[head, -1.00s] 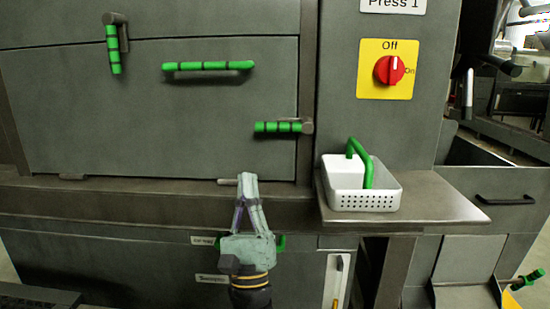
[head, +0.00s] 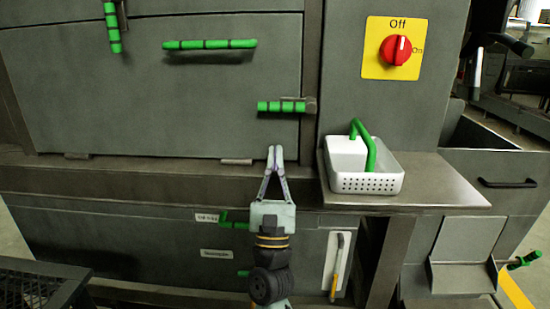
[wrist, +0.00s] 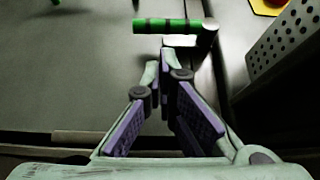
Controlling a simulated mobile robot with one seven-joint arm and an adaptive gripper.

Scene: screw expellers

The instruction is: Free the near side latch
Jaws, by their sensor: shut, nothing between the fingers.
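A latch with a green banded handle (head: 282,106) lies horizontal at the right edge of the grey panel, its pivot at the handle's right end. It also shows at the top of the wrist view (wrist: 165,25). A second green latch (head: 112,28) hangs vertical at the panel's upper left. My gripper (head: 275,152) is shut and empty, pointing up, in front of the panel's lower edge and below the horizontal latch. In the wrist view its fingertips (wrist: 160,62) are just below the latch handle; whether they touch it, I cannot tell.
A fixed green bar handle (head: 210,44) is on the panel. A white perforated basket (head: 366,183) stands on a metal shelf (head: 440,185) to the right of my gripper. Above it is a red switch (head: 395,50) on a yellow plate. More green handles (head: 234,222) are low behind my arm.

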